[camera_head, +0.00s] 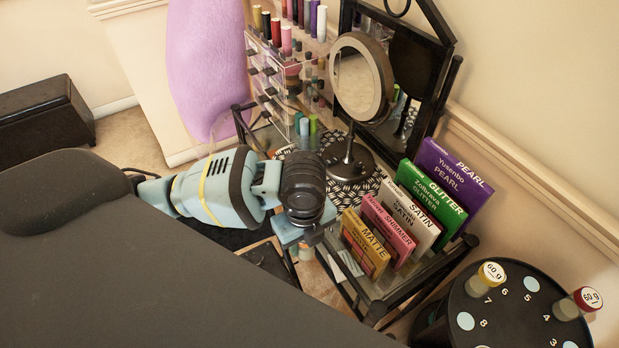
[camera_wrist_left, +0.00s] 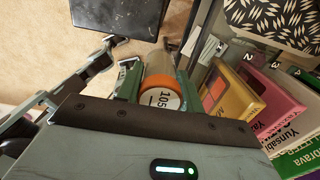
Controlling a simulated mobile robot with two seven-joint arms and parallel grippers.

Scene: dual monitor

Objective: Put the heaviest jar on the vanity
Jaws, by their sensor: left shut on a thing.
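My left gripper (camera_head: 306,250) is shut on a jar in front of the vanity, left of the yellow palette. The left wrist view shows this jar (camera_wrist_left: 160,97) between the fingers, with an orange lid and a white label that reads 105. In the head view the gripper mostly hides it. The vanity (camera_head: 408,283) is a dark-framed table with a glass top. Two more jars stand on a round black stand: one with a yellow lid (camera_head: 491,273) and one with a red lid (camera_head: 588,298), both labelled 60 g. My right gripper is not in view.
Palettes in a row (camera_head: 404,213) fill the vanity's near right part. A round mirror (camera_head: 361,78) and a clear organizer (camera_head: 275,75) with bottles stand farther back. The round black stand (camera_head: 499,318) has numbered spots. A dark box (camera_head: 42,120) lies at the left.

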